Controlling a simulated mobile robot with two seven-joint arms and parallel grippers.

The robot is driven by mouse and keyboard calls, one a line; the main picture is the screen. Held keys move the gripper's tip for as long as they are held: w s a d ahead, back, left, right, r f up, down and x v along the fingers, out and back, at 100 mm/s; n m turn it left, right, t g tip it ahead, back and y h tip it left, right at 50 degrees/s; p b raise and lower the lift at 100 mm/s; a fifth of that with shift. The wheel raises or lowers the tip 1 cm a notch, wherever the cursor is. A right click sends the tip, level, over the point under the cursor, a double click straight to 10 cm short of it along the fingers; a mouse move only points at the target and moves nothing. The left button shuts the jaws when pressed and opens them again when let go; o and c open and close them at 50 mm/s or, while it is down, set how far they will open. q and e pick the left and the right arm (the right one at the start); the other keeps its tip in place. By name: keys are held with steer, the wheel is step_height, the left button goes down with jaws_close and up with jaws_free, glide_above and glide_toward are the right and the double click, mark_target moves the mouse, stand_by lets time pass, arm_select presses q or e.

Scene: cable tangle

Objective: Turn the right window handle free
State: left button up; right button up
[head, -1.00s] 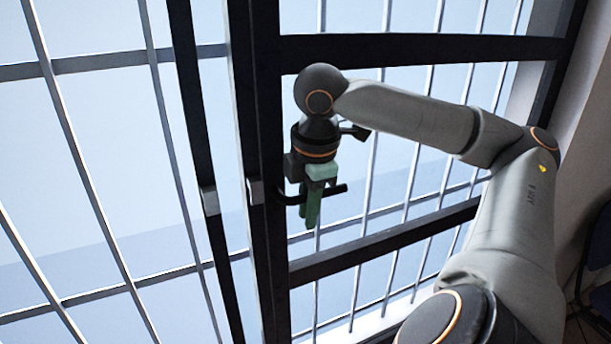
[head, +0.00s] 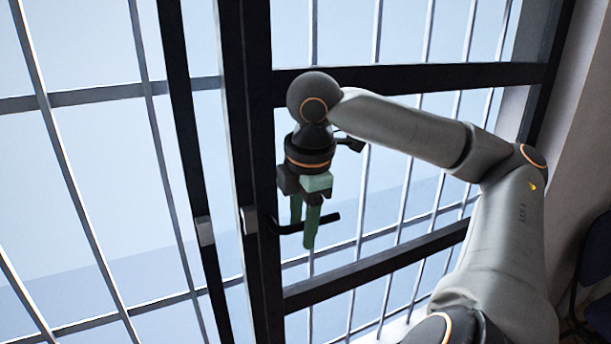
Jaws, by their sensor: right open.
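The right window handle (head: 327,220) is a black lever on the dark window frame. It sticks out to the right, roughly level and slightly tilted up. My right gripper (head: 303,228) hangs down at the handle, its two green fingers apart. The fingers overlap the handle's bar in the picture, one towards its left part and one near its middle. I cannot tell whether they touch it. My left gripper is not in view.
Dark vertical window posts (head: 250,150) stand left of the gripper, with grey metal pieces on them. Dark crossbars (head: 400,78) run above and below the handle. Thin light bars (head: 130,200) cross behind the glass. A dark blue chair-like object (head: 598,255) stands at the right edge.

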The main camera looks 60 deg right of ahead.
step_height(320, 180, up, 9)
steer(key=s+a, duration=0.1)
steer(key=shift+s, duration=0.2)
steer(key=shift+f, duration=0.1)
stand_by(0.5)
